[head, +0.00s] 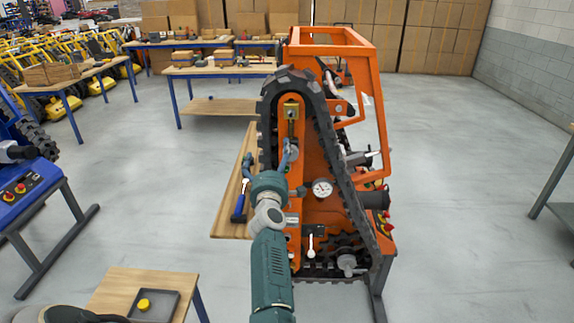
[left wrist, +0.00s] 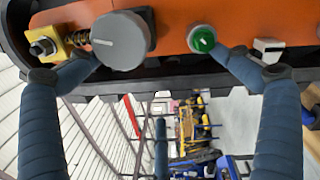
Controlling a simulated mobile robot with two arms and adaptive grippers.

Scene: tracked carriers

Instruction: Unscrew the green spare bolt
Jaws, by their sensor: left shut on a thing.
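The green bolt (left wrist: 202,39), a round green head with a white mark, sits on the orange panel in the left wrist view. One fingertip lies at the knob's outer edge, the other at the bolt's far edge. They span both parts, with a gap between them. Exact contact is hard to see. My right gripper is out of view.
The orange tracked carrier (head: 320,225) has a black track, a gauge (head: 322,188) and a cage. A wooden table (head: 232,210) stands behind.

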